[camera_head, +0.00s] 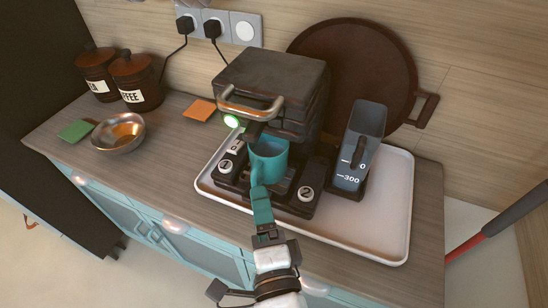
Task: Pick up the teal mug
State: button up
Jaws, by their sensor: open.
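The teal mug (271,160) stands upright at the front of the dark appliance, between its two black knobs. Its open top shows, with the appliance's upper part just behind it. My gripper (259,190) reaches up from the bottom of the picture, with its teal end at the mug's lower front left. It overlaps the mug in the picture, and I cannot tell whether it touches it. The gripper is open, but the similar colours make its fingers hard to separate from the mug's handle side.
The dark appliance (270,80) and a grey measuring jug (361,140) stand on a white tray (390,215). A round brown board (350,60) leans behind. A metal bowl (118,133), orange square (199,110) and two canisters (135,80) are left.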

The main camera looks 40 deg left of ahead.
aim_at(255, 184)
jog(key=shift+p+x, duration=0.35)
jog(key=shift+x, duration=3.1)
jog(key=shift+s+f, duration=0.1)
jog(key=shift+f, duration=0.05)
jog(key=c, duration=1.2)
jog(key=shift+o, duration=0.2)
